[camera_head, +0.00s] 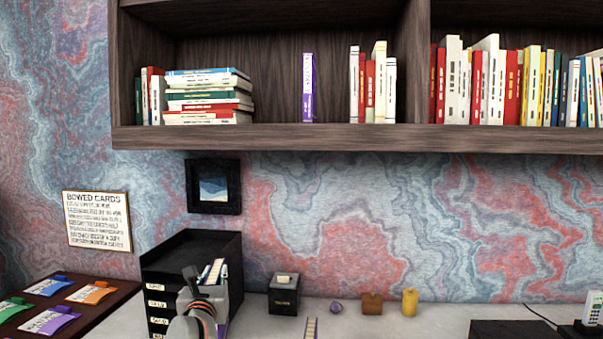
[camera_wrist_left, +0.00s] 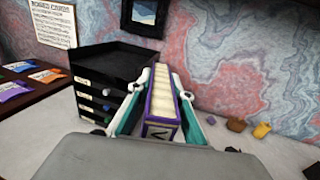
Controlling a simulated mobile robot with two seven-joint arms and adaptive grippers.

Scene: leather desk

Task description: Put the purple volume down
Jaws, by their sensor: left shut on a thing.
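A purple volume (camera_wrist_left: 159,118) with pale page edges is between the two teal-lined fingers of my left gripper (camera_wrist_left: 161,82), which is shut on it. Another purple book (camera_head: 308,88) stands upright alone on the wall shelf (camera_head: 330,137). My right gripper is not in view.
The black drawer unit (camera_head: 190,248) stands close to my left gripper. Colored cards (camera_head: 47,286) lie left. Bare desk (camera_head: 440,322) shows right of centre.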

